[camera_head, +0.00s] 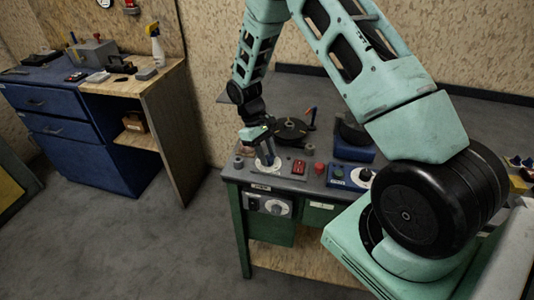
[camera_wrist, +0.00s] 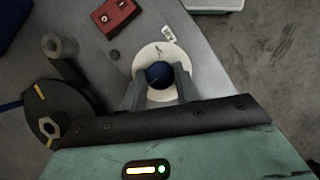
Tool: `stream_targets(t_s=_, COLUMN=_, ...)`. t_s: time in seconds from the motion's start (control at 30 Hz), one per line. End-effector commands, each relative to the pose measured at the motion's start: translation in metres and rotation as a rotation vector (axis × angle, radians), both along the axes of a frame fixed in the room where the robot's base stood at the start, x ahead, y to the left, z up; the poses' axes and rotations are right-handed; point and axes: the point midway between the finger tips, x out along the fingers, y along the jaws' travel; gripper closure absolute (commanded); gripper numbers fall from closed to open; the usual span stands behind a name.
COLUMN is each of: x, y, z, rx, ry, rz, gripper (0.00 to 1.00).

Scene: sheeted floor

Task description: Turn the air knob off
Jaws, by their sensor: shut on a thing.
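The air knob (camera_wrist: 159,74) is a dark blue round knob on a white disc (camera_wrist: 157,53) with small markings, seen in the wrist view. My gripper (camera_wrist: 160,88) has its two grey fingers on either side of the knob, shut on it. In the head view my gripper (camera_head: 266,158) points down over the white disc (camera_head: 267,164) at the left front of the workbench top. The knob itself is mostly hidden by the fingers there.
A red switch box (camera_head: 298,167) sits just right of the disc, with a red button (camera_head: 319,168) beyond it. A black round fixture (camera_head: 290,130) stands behind. A blue cabinet (camera_head: 75,125) stands left, across open floor (camera_head: 130,235).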

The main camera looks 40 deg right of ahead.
Motion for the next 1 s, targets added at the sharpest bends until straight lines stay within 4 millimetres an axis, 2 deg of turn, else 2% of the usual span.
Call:
stream_targets(t_s=0.4, x=0.001, y=0.0, z=0.001, rx=0.0, ry=-0.003, rz=0.01, gripper=0.93)
stream_targets(t_s=0.43, x=0.001, y=0.0, z=0.001, rx=0.0, ry=-0.002, rz=0.01, gripper=0.67)
stream_targets(t_s=0.5, x=0.001, y=0.0, z=0.0, rx=0.0, ry=-0.002, rz=0.01, gripper=0.48)
stream_targets(t_s=0.83, x=0.001, y=0.0, z=0.002, rx=-0.001, ry=-0.002, rz=0.008, gripper=0.48)
stream_targets(t_s=1.0, x=0.01, y=0.001, z=0.018, rx=-0.001, ry=-0.006, rz=0.009, gripper=0.48)
